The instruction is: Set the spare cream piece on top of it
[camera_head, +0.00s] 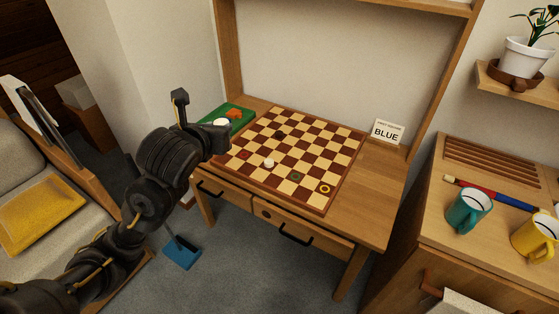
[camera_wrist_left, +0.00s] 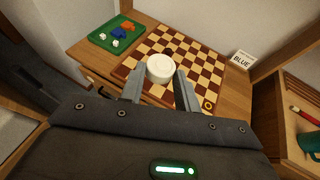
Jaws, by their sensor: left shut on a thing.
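My left gripper (camera_head: 220,128) is shut on a round cream piece (camera_wrist_left: 160,69), held between its two fingers in the left wrist view. In the head view the held piece (camera_head: 222,121) shows as a pale edge by the fingertips, near the green tray and the board's left side. Another cream piece (camera_head: 269,163) stands on the checkered board (camera_head: 305,150), towards its near left part, to the right of and below my gripper. In the wrist view the held piece and fingers hide part of the board. My right gripper is not in view.
A green tray (camera_head: 243,123) lies left of the board; in the wrist view it holds orange, blue and white pieces. A yellow ring (camera_head: 325,188) marks a near right square. Mugs stand on the right cabinet.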

